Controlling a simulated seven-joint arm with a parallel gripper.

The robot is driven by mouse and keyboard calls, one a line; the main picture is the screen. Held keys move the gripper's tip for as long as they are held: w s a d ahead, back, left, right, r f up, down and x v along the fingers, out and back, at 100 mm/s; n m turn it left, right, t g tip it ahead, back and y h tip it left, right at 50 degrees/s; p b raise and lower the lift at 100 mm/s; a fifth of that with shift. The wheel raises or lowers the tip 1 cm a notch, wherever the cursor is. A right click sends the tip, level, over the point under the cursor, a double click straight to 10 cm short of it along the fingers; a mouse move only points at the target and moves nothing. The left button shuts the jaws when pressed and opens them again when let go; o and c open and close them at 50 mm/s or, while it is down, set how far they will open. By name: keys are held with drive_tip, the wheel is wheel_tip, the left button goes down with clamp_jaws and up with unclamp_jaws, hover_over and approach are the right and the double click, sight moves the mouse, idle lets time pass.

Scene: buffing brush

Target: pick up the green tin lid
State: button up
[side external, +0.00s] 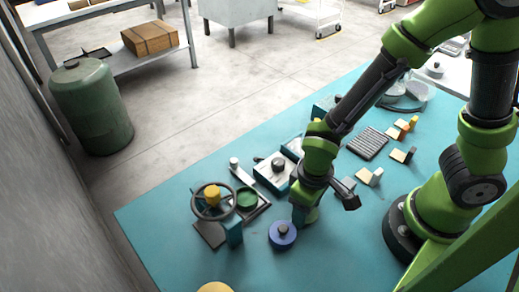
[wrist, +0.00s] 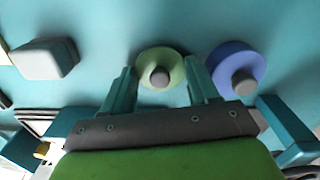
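The green tin lid (wrist: 160,57) is a round green disc with a grey knob on the teal bench top. In the wrist view it lies between the two teal fingers of my gripper (wrist: 158,72), which is open with a finger at each side of the disc. The fingertips look very close to its edges; I cannot tell whether they touch. In the side view my gripper (side external: 305,215) is low over the bench, and its body hides most or all of this lid.
A blue lid with a grey knob (wrist: 238,68) lies close by on the right in the wrist view; it also shows in the side view (side external: 282,235). A handwheel (side external: 213,200), a green round piece (side external: 247,198) and several small blocks stand around.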

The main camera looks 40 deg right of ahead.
wheel_tip(320, 180, up, 9)
drive_tip(key=shift+r, duration=0.1)
drive_tip(key=shift+w+a, duration=0.15)
drive_tip(key=shift+w, duration=0.2)
drive_tip(key=w+a+n, duration=0.8)
drive_tip(key=w+n, duration=0.2)
drive_tip(key=n, duration=0.2)
drive_tip(key=shift+w+d+f, duration=0.1)
drive_tip(key=shift+f, duration=1.25)
drive_tip(key=shift+w+d+f, duration=0.1)
drive_tip(key=shift+f, duration=1.2)
drive_tip(key=shift+f, duration=0.25)
idle(0.4)
